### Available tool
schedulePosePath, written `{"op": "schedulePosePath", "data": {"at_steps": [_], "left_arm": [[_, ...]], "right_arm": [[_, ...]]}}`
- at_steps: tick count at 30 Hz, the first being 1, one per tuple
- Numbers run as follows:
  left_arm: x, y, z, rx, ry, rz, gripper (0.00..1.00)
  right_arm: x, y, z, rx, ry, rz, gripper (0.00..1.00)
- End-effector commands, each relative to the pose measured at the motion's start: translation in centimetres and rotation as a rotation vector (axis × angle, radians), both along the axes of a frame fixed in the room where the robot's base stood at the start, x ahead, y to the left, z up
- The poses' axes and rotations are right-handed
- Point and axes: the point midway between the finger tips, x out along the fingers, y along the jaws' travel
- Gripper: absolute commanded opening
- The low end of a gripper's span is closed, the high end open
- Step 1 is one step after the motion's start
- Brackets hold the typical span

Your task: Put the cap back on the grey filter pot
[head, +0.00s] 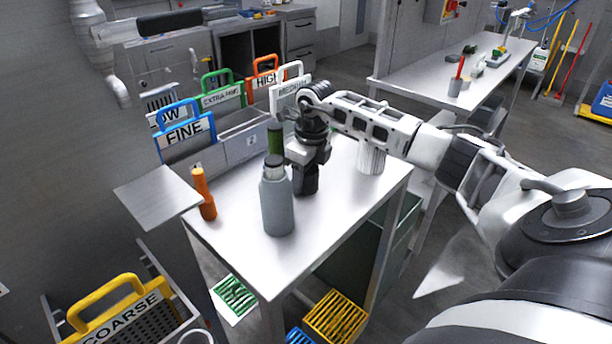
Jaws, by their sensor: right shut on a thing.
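The grey filter pot (277,207) stands upright near the front of the white table. Its narrow neck (274,170) is dark on top; I cannot tell whether that is an open mouth. My right gripper (305,178) points down just right of and behind the pot, close to it but seemingly apart. It is shut on a dark piece that looks like the cap, low over the table. The jaws hide most of that piece, so its shape is unclear. My left gripper is not in view.
A white ribbed cylinder (370,158) stands right, behind my arm. Labelled bins with handles, including blue FINE (184,133), line the back. The table's front right is clear.

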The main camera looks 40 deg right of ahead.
Motion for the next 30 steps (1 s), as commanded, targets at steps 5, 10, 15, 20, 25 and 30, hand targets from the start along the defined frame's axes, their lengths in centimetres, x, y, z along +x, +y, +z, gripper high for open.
{"op": "schedulePosePath", "data": {"at_steps": [5,10,15,20,25,30], "left_arm": [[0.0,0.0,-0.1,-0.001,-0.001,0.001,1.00],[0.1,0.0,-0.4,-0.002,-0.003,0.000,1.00],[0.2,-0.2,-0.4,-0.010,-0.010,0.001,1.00],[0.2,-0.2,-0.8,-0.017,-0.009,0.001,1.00],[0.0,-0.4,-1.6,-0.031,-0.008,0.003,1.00],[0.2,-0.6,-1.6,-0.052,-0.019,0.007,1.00]], "right_arm": [[0.0,0.0,0.4,0.000,-0.002,0.000,0.29],[0.1,0.0,2.1,-0.001,-0.006,0.000,0.29],[-1.8,-0.1,5.1,-0.006,-0.004,0.002,0.29],[-4.8,0.1,8.7,-0.005,-0.005,0.001,0.29],[-8.9,0.2,10.4,-0.007,0.000,-0.002,0.29],[-11.9,0.4,11.8,-0.007,0.001,-0.001,0.29]]}}
